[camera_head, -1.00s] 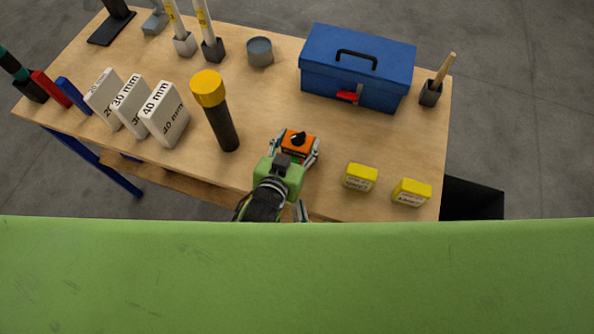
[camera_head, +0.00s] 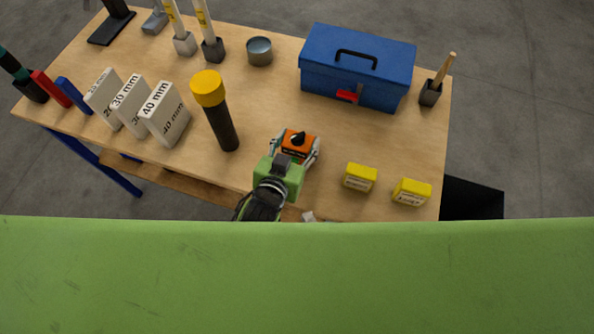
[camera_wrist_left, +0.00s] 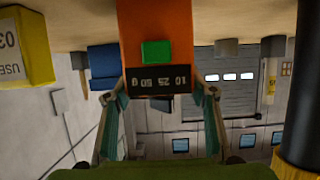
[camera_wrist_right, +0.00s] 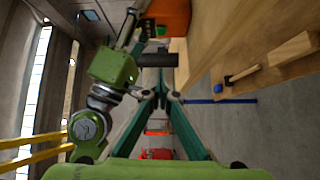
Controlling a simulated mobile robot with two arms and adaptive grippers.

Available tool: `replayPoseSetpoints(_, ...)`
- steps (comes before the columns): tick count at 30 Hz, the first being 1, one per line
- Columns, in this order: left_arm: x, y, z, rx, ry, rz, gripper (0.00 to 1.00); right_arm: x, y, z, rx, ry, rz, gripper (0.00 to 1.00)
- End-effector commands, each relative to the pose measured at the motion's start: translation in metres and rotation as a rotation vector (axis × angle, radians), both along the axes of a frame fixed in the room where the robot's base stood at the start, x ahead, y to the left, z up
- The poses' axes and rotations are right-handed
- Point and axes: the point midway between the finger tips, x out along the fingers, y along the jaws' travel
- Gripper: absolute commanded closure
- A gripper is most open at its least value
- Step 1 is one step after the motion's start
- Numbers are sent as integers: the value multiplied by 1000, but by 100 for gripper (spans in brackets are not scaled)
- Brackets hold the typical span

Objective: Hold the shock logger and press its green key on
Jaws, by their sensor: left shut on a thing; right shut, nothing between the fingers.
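My left gripper (camera_head: 294,149) is shut on the shock logger, one finger on each side. My right gripper (camera_wrist_right: 162,94) is shut and empty. In its wrist view, the orange logger (camera_wrist_right: 168,15) and left gripper lie beyond its fingertips, apart from them. The head view mostly hides the right gripper behind my green body.
A black torch with a yellow head (camera_head: 220,115) stands left of the logger. Two yellow boxes (camera_head: 360,177) (camera_head: 411,192) stand to its right. A blue toolbox (camera_head: 357,70) is behind. White gauge blocks (camera_head: 165,114) stand at left. The wooden bench (camera_head: 275,105) is bare behind the logger.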

Motion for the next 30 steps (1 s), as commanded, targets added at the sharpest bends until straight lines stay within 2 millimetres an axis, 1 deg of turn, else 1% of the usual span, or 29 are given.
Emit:
replayPoseSetpoints(5, -1, 0, -1, 1, 3, -1, 77, -2, -1, -1, -81, -30, 9, 100)
replayPoseSetpoints(14, -1, 0, -1, 1, 3, -1, 77, -2, -1, -1, -86, -32, 10, 100)
replayPoseSetpoints(17, -1, 0, -1, 1, 3, -1, 77, 1, 0, -1, -85, -34, 9, 100)
replayPoseSetpoints(20, -1, 0, -1, 1, 3, -1, 77, 10, 4, 0, -84, -36, 9, 100)
replayPoseSetpoints(23, -1, 0, -1, 1, 3, -1, 77, 24, 11, 0, -83, -36, 10, 100)
replayPoseSetpoints(30, -1, 0, -1, 1, 2, 0, 77, 71, 36, 1, -82, -37, 10, 100)
